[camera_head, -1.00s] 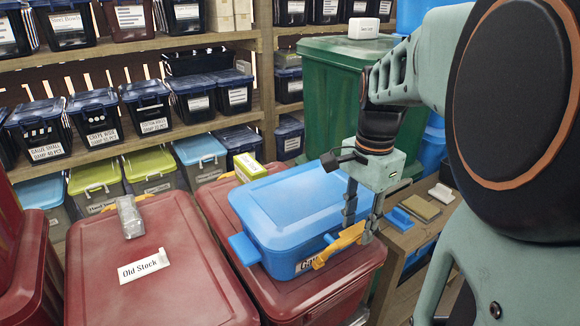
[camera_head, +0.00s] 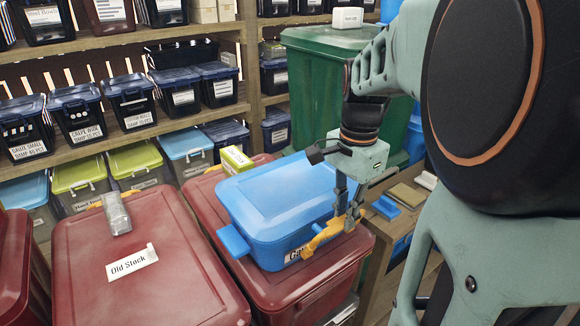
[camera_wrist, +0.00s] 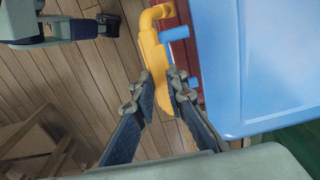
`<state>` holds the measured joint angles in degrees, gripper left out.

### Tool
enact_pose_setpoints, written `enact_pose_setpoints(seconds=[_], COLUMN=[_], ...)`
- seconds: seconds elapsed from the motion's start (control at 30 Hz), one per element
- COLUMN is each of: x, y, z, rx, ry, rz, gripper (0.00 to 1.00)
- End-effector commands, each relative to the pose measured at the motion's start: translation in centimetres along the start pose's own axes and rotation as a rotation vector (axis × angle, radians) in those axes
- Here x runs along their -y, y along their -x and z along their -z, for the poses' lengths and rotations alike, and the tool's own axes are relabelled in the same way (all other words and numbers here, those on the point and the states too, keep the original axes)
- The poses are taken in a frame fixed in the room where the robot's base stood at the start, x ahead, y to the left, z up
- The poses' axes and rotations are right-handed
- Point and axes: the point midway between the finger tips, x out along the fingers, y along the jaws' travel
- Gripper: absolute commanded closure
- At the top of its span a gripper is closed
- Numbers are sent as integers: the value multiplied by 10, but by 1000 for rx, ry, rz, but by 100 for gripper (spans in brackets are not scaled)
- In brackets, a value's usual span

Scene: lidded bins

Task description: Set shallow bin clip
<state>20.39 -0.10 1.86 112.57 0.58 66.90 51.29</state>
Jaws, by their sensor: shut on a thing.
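The shallow bin (camera_head: 275,200) is blue with a blue lid and sits on a dark red bin. Its yellow-orange clip (camera_head: 318,239) is on the near right side, next to a partly hidden label. In the wrist view the clip (camera_wrist: 152,48) runs beside the blue lid (camera_wrist: 255,60), close to a blue peg (camera_wrist: 175,34). My gripper (camera_head: 349,218) is at the right end of the clip. In the wrist view my gripper (camera_wrist: 162,84) has its two fingers on either side of the clip's free end, shut on it. A blue tab (camera_head: 233,242) sticks out at the bin's left.
A red bin labelled Old Stock (camera_head: 150,285) stands at left, with a small clear item (camera_head: 116,213) on it. A yellow-green box (camera_head: 236,159) lies behind the shallow bin. A tall green bin (camera_head: 320,90) stands behind my gripper. Shelves of lidded bins line the back.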

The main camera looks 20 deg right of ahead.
Motion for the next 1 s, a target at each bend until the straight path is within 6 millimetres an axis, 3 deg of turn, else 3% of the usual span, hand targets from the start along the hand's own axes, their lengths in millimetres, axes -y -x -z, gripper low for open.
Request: enact_pose_setpoints(seconds=[0.47, 0.77, 0.8, 0.93, 1.0], x=[24, 26, 26, 25, 25], y=[6, 6, 6, 6, 5], z=[0, 0, 0, 0, 0], rx=[-2, -2, -2, -2, -1], ry=[1, 0, 0, 0, 0], rz=[-111, -108, -108, -109, -109], gripper=[100, 100, 84, 70, 70])
